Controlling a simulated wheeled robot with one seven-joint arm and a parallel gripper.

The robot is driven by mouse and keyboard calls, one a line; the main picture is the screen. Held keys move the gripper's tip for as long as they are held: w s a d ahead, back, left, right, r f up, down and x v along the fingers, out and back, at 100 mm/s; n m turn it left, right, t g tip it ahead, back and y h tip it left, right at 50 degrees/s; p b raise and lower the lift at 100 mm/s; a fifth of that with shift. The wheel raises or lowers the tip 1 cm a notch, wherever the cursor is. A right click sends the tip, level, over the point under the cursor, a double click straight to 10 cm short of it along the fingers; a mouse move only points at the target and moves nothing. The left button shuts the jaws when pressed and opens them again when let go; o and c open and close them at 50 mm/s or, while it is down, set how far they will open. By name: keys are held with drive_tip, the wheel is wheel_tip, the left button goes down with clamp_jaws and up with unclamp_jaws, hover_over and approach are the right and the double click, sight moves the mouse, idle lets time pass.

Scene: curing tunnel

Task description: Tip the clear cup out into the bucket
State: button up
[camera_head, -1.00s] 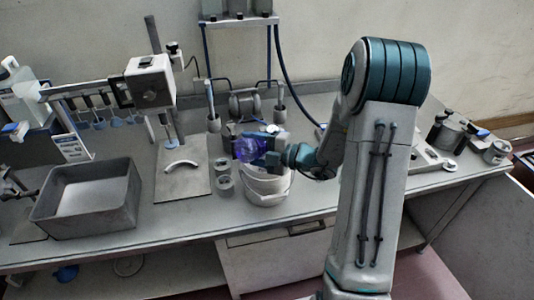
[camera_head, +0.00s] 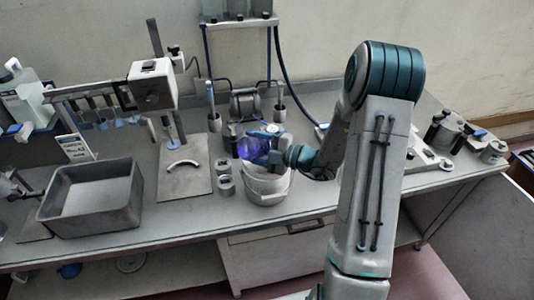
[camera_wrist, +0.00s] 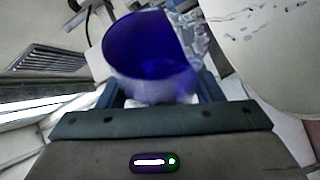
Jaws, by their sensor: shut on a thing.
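The clear cup (camera_head: 249,148) shows blue-purple, in the head view and large in the wrist view (camera_wrist: 150,58). My gripper (camera_head: 262,151) is shut on it, with a finger on either side in the wrist view (camera_wrist: 160,92). The cup is tilted and held above the white bucket (camera_head: 266,188), toward its left rim. The bucket stands upright on the bench, its top partly hidden by my gripper. I cannot tell whether anything is flowing from the cup.
Small grey round containers (camera_head: 225,186) stand just left of the bucket. A grey tray (camera_head: 125,215) sits further left, and a stand with a white box head (camera_head: 151,83) is behind it. A twin-post device (camera_head: 245,103) stands behind the bucket. The bench front is clear.

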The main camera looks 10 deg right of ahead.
drive_tip(key=shift+d+r+p, duration=0.1)
drive_tip(key=shift+r+p, duration=0.2)
drive_tip(key=shift+p, duration=0.1)
drive_tip(key=shift+w+d+f+m, duration=0.1)
drive_tip(key=shift+d+m, duration=0.05)
drive_tip(key=shift+m, duration=0.35)
drive_tip(key=m, duration=0.1)
drive_tip(key=d+m, duration=0.1)
drive_tip(key=m+t+y, duration=0.1)
drive_tip(key=shift+w+d+r, duration=0.2)
drive_tip(key=shift+w+r, duration=0.05)
drive_tip(key=shift+w, duration=0.15)
drive_tip(key=r, duration=0.1)
drive_tip(key=r+m, duration=0.1)
drive_tip(key=r+t, duration=0.1)
drive_tip(key=shift+w+d+r+m+y, duration=0.2)
drive_tip(key=shift+d+r+m+y, duration=0.1)
drive_tip(key=shift+d+m, duration=0.1)
drive_tip(key=shift+d+f+m, duration=0.1)
drive_tip(key=shift+f+m, duration=0.1)
drive_tip(key=shift+m, duration=0.1)
drive_tip(key=shift+w, duration=0.15)
